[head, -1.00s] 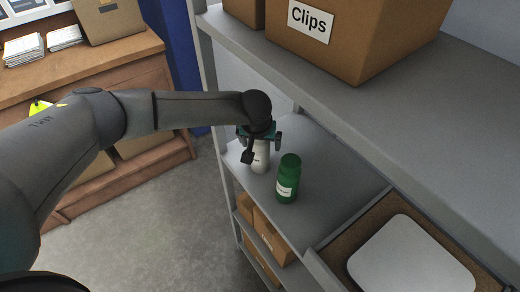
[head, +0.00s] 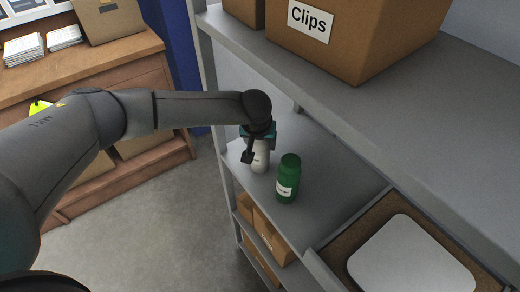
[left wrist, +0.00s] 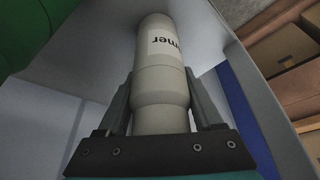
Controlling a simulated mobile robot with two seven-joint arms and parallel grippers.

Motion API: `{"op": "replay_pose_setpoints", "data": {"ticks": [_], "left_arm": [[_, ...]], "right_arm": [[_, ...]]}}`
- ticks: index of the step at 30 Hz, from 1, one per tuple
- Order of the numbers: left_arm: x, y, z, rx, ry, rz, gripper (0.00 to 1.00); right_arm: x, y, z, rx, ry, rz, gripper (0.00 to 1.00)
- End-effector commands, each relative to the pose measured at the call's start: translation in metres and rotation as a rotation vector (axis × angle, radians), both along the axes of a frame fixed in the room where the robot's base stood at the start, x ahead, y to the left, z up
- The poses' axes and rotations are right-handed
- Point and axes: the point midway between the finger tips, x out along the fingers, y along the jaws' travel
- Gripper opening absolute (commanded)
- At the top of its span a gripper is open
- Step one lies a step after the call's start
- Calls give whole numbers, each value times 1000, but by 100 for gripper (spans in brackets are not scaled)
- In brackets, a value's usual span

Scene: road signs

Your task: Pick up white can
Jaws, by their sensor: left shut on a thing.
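The white can (head: 261,161) stands on the grey shelf (head: 325,180) in the head view, its top hidden by my left gripper. My left gripper (head: 259,140) comes down on it from above and is shut on it. In the left wrist view the white can (left wrist: 160,80) sits between the two fingers of my left gripper (left wrist: 162,105), which touch its sides. Black lettering ending in "mer" shows on its label. My right gripper is not in view.
A green can (head: 289,178) stands upright on the shelf just right of the white can. A higher shelf (head: 370,110) with a box labelled "Clips" (head: 350,35) overhangs behind. A tray (head: 345,262) lies at the lower right. A wooden cabinet (head: 100,90) stands at left.

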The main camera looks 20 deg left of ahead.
Motion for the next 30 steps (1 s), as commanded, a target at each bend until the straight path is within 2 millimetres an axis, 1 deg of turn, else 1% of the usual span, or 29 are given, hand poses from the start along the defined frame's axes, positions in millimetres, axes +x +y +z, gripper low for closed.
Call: {"op": "replay_pose_setpoints", "data": {"ticks": [1, 2, 17, 20, 23, 26, 30], "left_arm": [[0, 1, 0, 1, -1, 1, 3], [0, 1, 0, 1, -1, 1, 0], [2, 0, 4, -1, -4, 1, 0], [2, 0, 9, -2, -5, 0, 0], [2, 0, 18, -1, -7, -1, 0], [3, 0, 37, -2, -10, -1, 0], [-22, -3, 35, 0, 0, -4, 0]], "right_arm": [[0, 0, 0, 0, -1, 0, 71], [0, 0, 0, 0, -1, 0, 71], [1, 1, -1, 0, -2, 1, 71], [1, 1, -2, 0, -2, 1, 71], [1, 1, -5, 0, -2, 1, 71], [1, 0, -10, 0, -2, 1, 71], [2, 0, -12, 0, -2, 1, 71]]}}
